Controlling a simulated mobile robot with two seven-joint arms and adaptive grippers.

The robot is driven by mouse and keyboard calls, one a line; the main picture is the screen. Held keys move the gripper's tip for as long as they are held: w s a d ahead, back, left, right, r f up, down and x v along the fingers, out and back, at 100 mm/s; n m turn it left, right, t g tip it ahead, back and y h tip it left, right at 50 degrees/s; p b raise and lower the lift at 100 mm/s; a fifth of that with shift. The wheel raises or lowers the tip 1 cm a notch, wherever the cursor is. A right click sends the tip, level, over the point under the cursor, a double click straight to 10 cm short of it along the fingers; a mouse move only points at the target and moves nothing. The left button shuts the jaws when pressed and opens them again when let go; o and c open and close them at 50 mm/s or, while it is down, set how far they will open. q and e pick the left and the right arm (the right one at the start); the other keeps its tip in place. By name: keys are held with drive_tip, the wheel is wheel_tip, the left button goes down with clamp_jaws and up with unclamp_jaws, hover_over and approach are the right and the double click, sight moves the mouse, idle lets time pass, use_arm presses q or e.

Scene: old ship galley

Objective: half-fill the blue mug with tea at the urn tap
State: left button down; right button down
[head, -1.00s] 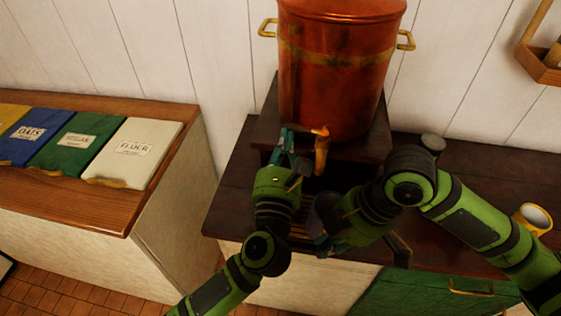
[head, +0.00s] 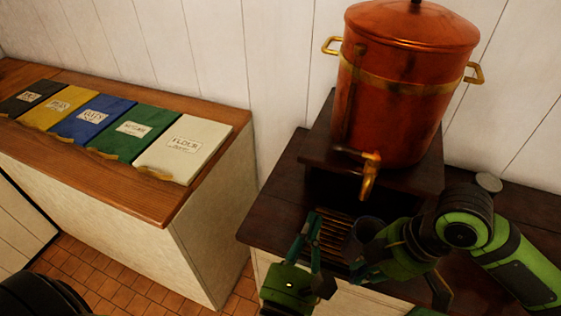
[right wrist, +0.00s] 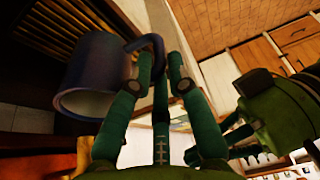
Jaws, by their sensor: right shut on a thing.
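The copper urn (head: 392,95) stands on a dark wooden stand, its brass tap (head: 370,178) facing front; no stream shows at it. The dark blue mug (head: 363,232) is upright below the tap, at or just over the slatted drip grille (head: 334,232). My right gripper (head: 378,258) is shut on its handle, which shows between the fingers in the right wrist view (right wrist: 150,48). That view shows the mug's pale inner rim (right wrist: 85,104), but not the tea level. My left gripper (head: 314,222) is open and empty, left of the mug and below the tap.
My right arm covers much of the counter's right side.

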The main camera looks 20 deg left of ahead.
drive_tip(key=shift+a, duration=0.1)
use_arm(q)
drive_tip(key=w+a+f+m+g+h, duration=0.3)
drive_tip(key=a+f+m+g, duration=0.5)
drive_tip(key=a+f+m, duration=2)
drive_tip(key=s+d+f+m+g+y, duration=0.1)
drive_tip(key=s+f+m+g, duration=0.2)
drive_tip(key=s+f, duration=0.55)
drive_tip(key=s+d+f+m+g+y, duration=0.15)
drive_tip(key=s+f, duration=0.35)
drive_tip(key=f, duration=0.7)
use_arm(e)
drive_tip(key=shift+r, duration=0.4)
use_arm(q)
drive_tip(key=s+d+f+m+g, duration=0.2)
drive_tip(key=s+d+f, duration=0.3)
drive_tip(key=s, duration=0.4)
drive_tip(key=s+d+f+m+g, duration=0.3)
drive_tip(key=s+d+f+g, duration=0.1)
drive_tip(key=s, duration=0.5)
drive_tip(key=shift+d+f+m+g, duration=0.35)
drive_tip(key=shift+d+f, duration=0.35)
drive_tip(key=shift+d, duration=0.1)
use_arm(e)
drive_tip(key=shift+r, duration=2.65)
